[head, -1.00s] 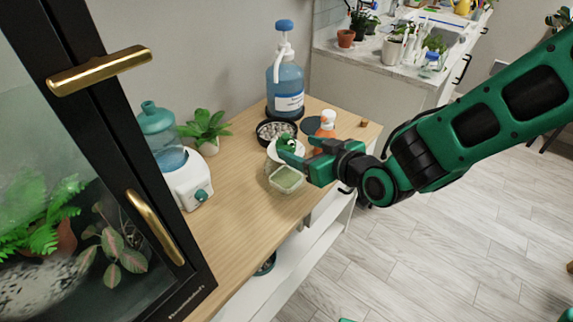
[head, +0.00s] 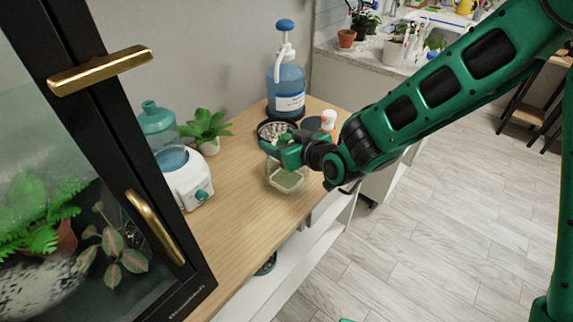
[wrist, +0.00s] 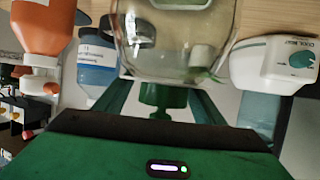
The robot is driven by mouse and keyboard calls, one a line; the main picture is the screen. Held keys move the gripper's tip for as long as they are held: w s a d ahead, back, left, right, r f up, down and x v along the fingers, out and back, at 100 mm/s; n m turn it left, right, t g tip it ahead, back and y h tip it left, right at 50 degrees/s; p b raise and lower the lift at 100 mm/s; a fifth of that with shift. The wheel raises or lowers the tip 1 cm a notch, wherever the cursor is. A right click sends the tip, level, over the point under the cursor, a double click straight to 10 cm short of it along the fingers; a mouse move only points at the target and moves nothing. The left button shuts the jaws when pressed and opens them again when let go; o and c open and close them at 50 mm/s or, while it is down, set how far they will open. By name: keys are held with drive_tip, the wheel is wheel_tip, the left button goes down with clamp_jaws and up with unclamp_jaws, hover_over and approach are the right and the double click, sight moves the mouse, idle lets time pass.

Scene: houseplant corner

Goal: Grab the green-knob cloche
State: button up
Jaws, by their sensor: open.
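The green-knob cloche is a clear glass dome (wrist: 175,45) with a green knob (wrist: 160,98), large at the top of the wrist view. In the head view its glass (head: 272,178) stands on the wooden cabinet top, partly hidden by my gripper (head: 280,152). My gripper (wrist: 160,104) is open. The knob shows between its two green fingers, with a gap visible on each side. No grip on the knob shows.
A blue pump bottle (head: 285,90), a dark bowl of pebbles (head: 268,132) and an orange bottle (head: 328,121) stand behind. A white-and-teal dispenser (head: 188,185) and small plant (head: 206,128) stand left. A black-framed glass cabinet (head: 135,150) is nearer. Wood in front is clear.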

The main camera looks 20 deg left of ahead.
clamp_jaws()
idle(0.4)
